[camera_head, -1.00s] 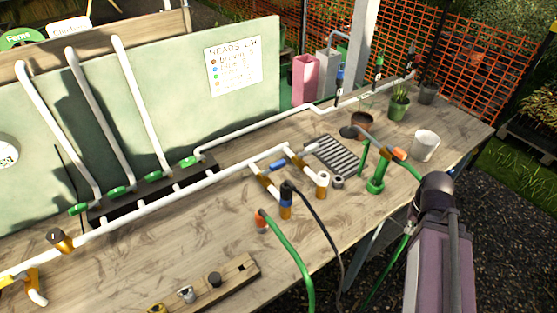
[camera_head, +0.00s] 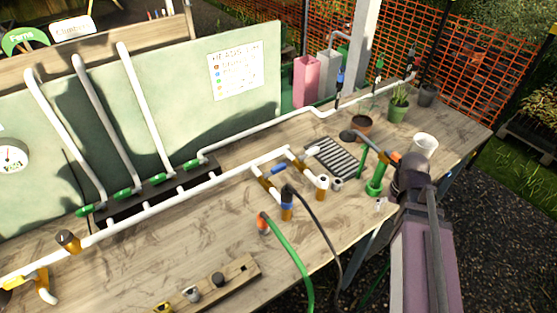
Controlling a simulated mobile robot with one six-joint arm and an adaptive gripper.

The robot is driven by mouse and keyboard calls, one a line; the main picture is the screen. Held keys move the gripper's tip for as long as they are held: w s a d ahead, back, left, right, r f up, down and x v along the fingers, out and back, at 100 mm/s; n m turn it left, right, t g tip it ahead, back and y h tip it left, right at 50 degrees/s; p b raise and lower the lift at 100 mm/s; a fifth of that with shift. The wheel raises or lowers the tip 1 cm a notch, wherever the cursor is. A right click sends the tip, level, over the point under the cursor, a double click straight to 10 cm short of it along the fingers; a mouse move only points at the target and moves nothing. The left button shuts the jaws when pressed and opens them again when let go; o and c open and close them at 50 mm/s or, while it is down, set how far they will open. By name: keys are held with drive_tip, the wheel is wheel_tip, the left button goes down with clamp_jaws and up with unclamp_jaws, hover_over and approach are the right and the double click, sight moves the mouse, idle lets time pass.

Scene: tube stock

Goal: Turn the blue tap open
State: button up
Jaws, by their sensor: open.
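The blue tap (camera_head: 278,169) is a short blue handle on the white pipework at mid-table, between two brown-yellow fittings. My arm rises at the right. Its dark wrist joint stands in front of the table's right edge, to the right of the tap and well apart from it. Of my gripper (camera_head: 380,205), only a small pale tip shows beside the wrist, over the table's front edge. The rest is hidden behind my arm. The gripper is open and nothing shows in it.
A brown fitting with a blue collar (camera_head: 287,201) and black hose stands just in front of the tap. A green hose (camera_head: 291,252) arcs over the front edge. A green standpipe (camera_head: 376,178), grey grate (camera_head: 334,158) and white cup (camera_head: 424,146) lie between or near my arm and the pipework.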

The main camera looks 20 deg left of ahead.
drive_tip(key=w+a+r+n+p, duration=0.2)
drive_tip(key=a+r+p, duration=0.25)
drive_tip(key=a, duration=0.45)
drive_tip(key=w+a+r+n+p, duration=0.3)
drive_tip(key=a+r+p, duration=0.15)
drive_tip(key=a, duration=0.55)
wheel_tip(320, 180, up, 7)
drive_tip(key=n+p, duration=0.4)
drive_tip(key=p, duration=0.2)
hover_over(278, 166)
drive_tip(key=shift+r, duration=0.15)
drive_tip(key=shift+d, duration=0.1)
wheel_tip(278, 166, down, 14)
drive_tip(key=b, duration=1.3)
drive_tip(key=shift+r, duration=0.1)
drive_tip(key=shift+b, duration=0.3)
drive_tip(key=shift+s, duration=0.1)
drive_tip(key=c, duration=1.2)
